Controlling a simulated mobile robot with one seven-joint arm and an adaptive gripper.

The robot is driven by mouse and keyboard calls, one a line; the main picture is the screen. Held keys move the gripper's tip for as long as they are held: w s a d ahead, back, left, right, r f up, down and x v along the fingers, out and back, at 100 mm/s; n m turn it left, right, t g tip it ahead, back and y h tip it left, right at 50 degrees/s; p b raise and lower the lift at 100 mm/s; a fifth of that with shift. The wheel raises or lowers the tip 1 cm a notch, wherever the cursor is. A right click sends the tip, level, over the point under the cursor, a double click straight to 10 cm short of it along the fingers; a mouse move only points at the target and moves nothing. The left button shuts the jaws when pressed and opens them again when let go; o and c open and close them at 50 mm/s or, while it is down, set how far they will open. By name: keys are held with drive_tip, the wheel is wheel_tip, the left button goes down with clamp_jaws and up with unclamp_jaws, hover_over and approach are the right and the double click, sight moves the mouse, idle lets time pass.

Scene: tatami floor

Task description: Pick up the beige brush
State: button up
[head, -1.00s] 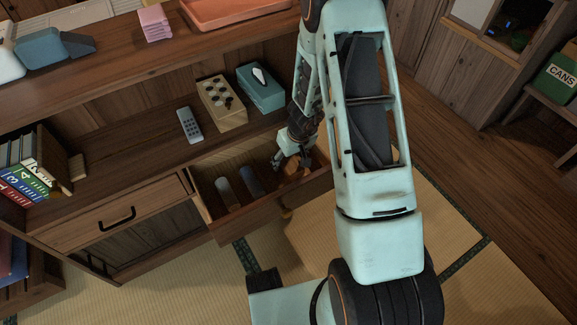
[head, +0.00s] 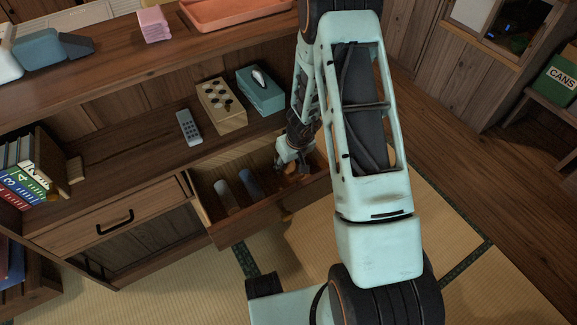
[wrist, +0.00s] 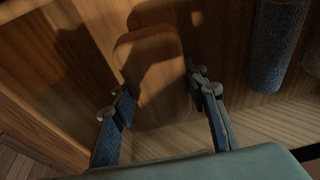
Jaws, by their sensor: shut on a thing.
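The beige brush shows as a rounded wooden block, brown in this light, between my fingers in the wrist view (wrist: 157,75). In the head view it is a small orange-brown patch, mostly hidden under my gripper. My gripper (wrist: 164,92) is shut on it, one finger on each side. In the head view my gripper (head: 291,164) reaches down into the right part of the open drawer (head: 270,215). I cannot tell whether the brush still touches the drawer floor.
A pale cylinder (head: 226,194) and a dark blue cylinder (head: 250,182) lie in the drawer left of my gripper. On the shelf above are a remote (head: 189,127), a beige box with round spots (head: 221,105) and a teal tissue box (head: 260,91). The drawer walls are close around my gripper.

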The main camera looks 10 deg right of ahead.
wheel_tip(320, 180, up, 10)
drive_tip(key=p, duration=0.5)
